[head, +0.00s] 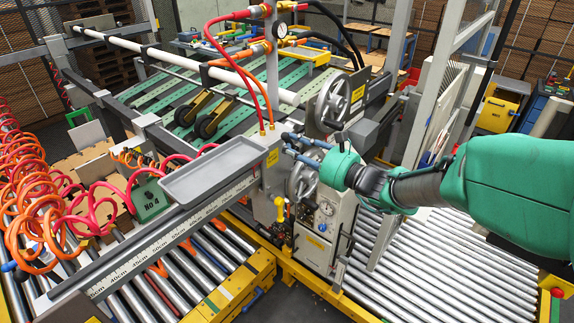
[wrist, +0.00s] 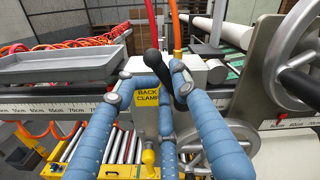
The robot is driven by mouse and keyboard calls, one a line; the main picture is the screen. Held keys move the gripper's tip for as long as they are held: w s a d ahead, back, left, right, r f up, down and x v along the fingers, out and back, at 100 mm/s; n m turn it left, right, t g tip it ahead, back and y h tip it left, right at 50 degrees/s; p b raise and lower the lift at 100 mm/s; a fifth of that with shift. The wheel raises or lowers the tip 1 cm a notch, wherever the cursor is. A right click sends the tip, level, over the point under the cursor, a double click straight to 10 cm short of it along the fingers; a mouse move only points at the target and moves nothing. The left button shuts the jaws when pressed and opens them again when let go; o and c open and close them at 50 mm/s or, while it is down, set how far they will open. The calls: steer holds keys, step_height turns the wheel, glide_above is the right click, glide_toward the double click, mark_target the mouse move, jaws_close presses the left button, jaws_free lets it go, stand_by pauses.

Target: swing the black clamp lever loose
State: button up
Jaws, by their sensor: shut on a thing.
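The black clamp lever (wrist: 153,64) shows in the middle of the wrist view, its rounded knob up and its arm slanting down to the right. It sits at a grey clamp block with a yellow "BACK CLAMP" label (wrist: 146,88). My gripper (wrist: 152,82) has blue padded fingers closed around the lever, with fingertips on its left and right. The fingers hide part of the lever's lower arm. In the head view my gripper (head: 305,147) reaches in from the right to the machine's upright; the lever cannot be made out there.
A grey tray (head: 213,168) lies left of the clamp above the ruled rail (head: 135,262). Spoked handwheels (head: 334,98) stand close to my gripper. Orange coiled hoses (head: 40,215) and red hoses (head: 262,85) hang nearby. A yellow-knobbed lever (head: 279,207) is below.

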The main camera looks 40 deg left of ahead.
steer(key=shift+s+f+n+b, duration=0.25)
steer(key=shift+n+b, duration=0.4)
steer(key=shift+b, duration=1.1)
steer(key=shift+s+f+n+b, duration=0.1)
steer(key=shift+f+n+b, duration=0.4)
steer(key=shift+b, duration=1.25)
steer(key=shift+s+f+n+b, duration=0.15)
steer(key=shift+n+b, duration=0.7)
steer(key=shift+b, duration=0.9)
steer(key=shift+s+f+n+b, duration=0.25)
steer(key=shift+n+b, duration=0.55)
steer(key=shift+b, duration=1.4)
steer(key=shift+s+f+n+b, duration=0.1)
steer(key=shift+f+n+b, duration=0.45)
steer(key=shift+b, duration=1.6)
steer(key=shift+n+b, duration=0.75)
steer(key=shift+b, duration=0.25)
steer(key=shift+f, duration=0.1)
steer(key=shift+n, duration=0.6)
steer(key=d, duration=0.9)
steer(key=shift+f, duration=0.1)
